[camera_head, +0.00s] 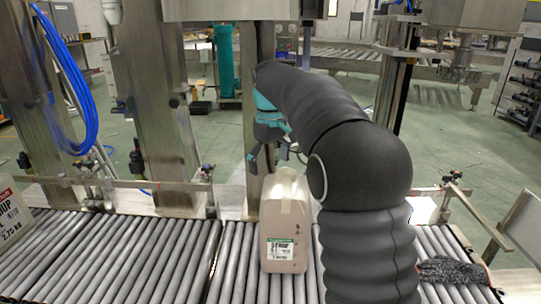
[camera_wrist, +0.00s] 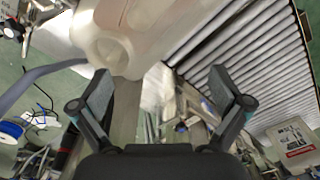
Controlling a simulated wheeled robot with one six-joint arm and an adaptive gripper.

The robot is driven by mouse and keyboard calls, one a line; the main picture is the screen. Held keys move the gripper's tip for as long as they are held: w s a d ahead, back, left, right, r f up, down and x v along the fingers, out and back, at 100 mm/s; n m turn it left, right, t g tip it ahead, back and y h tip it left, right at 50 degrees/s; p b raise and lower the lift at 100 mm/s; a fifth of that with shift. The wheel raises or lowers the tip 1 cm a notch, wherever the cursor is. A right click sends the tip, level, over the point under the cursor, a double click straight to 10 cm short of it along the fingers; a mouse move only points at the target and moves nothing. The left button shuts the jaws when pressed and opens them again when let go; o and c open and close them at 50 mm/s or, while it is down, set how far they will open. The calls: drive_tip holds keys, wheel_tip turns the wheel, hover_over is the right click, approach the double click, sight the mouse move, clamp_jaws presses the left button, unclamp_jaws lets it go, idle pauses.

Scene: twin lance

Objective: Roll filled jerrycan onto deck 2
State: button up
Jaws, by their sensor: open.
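A beige jerrycan (camera_head: 284,225) with a white and green label stands upright on the roller conveyor (camera_head: 100,262) in the head view. A large pale container, which looks like the jerrycan, fills the top of the wrist view (camera_wrist: 115,38), with its round cap area beyond the left finger. My gripper (camera_wrist: 160,74) is open, with its two fingers spread apart and nothing between them. In the head view my gripper (camera_head: 268,135) is behind and above the jerrycan, partly hidden by my arm. Which roller section is deck 2 I cannot tell.
Another labelled jerrycan (camera_head: 12,215) stands at the far left of the rollers. A guide rail (camera_head: 150,184) and steel posts (camera_head: 150,90) line the far side. A dark glove (camera_head: 452,271) lies at the right end. The rollers left of the jerrycan are mostly clear.

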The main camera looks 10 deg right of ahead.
sight(270, 188)
wheel_tip(270, 188, down, 9)
drive_tip(key=shift+f+b, duration=0.2)
drive_tip(key=shift+b, duration=0.85)
